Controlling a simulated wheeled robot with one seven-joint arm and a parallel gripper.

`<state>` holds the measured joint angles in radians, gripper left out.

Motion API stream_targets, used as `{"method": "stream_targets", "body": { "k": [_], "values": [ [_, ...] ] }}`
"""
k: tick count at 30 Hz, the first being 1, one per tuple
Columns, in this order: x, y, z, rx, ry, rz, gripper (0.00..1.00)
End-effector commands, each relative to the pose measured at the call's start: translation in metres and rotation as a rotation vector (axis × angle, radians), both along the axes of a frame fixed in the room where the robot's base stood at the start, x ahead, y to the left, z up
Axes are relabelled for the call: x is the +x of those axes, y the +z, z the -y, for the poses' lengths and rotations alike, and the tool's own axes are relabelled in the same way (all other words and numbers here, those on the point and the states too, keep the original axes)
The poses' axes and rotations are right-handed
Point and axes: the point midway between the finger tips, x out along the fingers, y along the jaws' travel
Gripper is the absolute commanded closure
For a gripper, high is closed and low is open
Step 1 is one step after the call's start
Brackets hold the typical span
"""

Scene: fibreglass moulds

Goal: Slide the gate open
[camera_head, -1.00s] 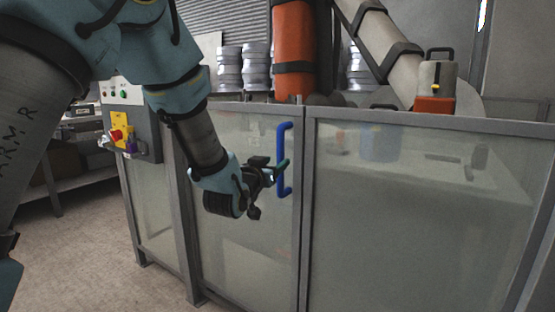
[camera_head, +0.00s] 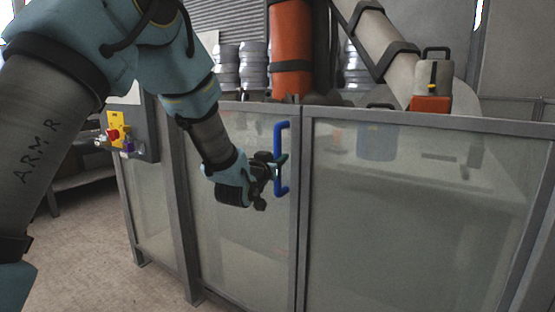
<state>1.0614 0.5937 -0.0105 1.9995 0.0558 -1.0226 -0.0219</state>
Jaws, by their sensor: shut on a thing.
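The gate (camera_head: 235,240) is a framed, see-through panel in the grey enclosure, between a left post and the wide right panel. Its right edge stands close beside the right panel's post, with only a narrow seam. A blue upright handle (camera_head: 282,133) is fixed near that right edge. My gripper (camera_head: 280,164) comes from the left and is shut on the handle at its middle to lower part. The dark gripper body hides part of the panel behind, and the exact finger contact is small in view.
The right panel (camera_head: 415,230) is fixed beside the gate. A control box with a red button on yellow (camera_head: 113,135) hangs at the left. Behind the enclosure stand an orange-and-grey machine arm (camera_head: 290,45) and stacked metal drums (camera_head: 254,65). Floor is clear at lower left.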

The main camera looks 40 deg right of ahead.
Motion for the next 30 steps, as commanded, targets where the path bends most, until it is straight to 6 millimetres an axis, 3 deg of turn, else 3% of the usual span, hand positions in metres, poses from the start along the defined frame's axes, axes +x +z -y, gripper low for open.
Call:
{"method": "stream_targets", "body": {
  "k": [5,30],
  "values": [
    [-0.0001,0.0001,0.0,0.0,0.0,0.0,1.0],
    [0.0,0.0002,-0.0001,0.0,0.0,0.0,1.0]
  ]
}}
